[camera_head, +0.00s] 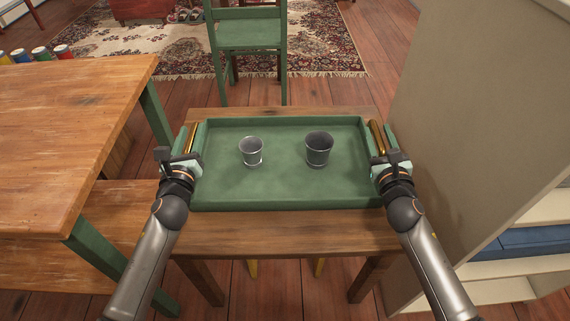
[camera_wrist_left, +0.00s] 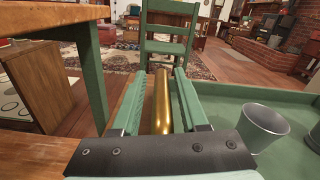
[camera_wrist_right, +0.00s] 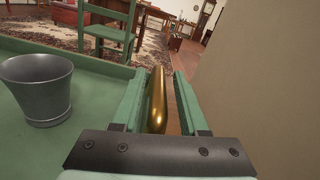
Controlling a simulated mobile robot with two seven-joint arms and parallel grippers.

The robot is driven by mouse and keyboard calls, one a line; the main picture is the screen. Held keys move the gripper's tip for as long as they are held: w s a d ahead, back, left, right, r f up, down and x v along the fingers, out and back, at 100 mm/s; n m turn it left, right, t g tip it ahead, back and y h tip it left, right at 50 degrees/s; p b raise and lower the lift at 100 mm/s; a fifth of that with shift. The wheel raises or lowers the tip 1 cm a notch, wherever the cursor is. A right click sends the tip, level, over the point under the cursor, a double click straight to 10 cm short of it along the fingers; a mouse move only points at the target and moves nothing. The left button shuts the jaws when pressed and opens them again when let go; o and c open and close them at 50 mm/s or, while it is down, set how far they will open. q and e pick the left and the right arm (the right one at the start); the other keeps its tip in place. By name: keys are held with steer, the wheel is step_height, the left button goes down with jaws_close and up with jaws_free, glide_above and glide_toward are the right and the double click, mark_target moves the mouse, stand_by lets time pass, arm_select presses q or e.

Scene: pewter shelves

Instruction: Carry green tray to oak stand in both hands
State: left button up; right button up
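The green tray (camera_head: 285,190) lies flat on a small brown wooden stand (camera_head: 290,228); I cannot tell whether this is the oak stand. Two grey metal cups, one smaller (camera_head: 251,152) and one larger (camera_head: 319,149), stand upright in it. My left gripper (camera_head: 190,140) is at the tray's left brass handle (camera_wrist_left: 162,100). Its fingers lie on both sides of the handle, with gaps showing. My right gripper (camera_head: 381,139) is at the right brass handle (camera_wrist_right: 156,100). Its fingers also straddle the handle, apart, with a clear gap on the right.
A wooden table (camera_head: 70,130) with green legs stands close on the left, with colored cups (camera_head: 40,53) at its far edge. A green chair (camera_head: 250,35) stands behind the stand on a patterned rug (camera_head: 330,40). A pale shelf unit (camera_head: 480,120) rises close on the right.

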arm_select(q)
steer(key=shift+o, duration=0.6)
arm_select(e)
steer(key=shift+o, duration=0.6)
arm_select(q)
steer(key=shift+d, duration=0.1)
steer(key=s, duration=1.2)
steer(key=shift+d, duration=0.15)
arm_select(e)
steer(key=s, duration=1.2)
steer(key=shift+d, duration=0.15)
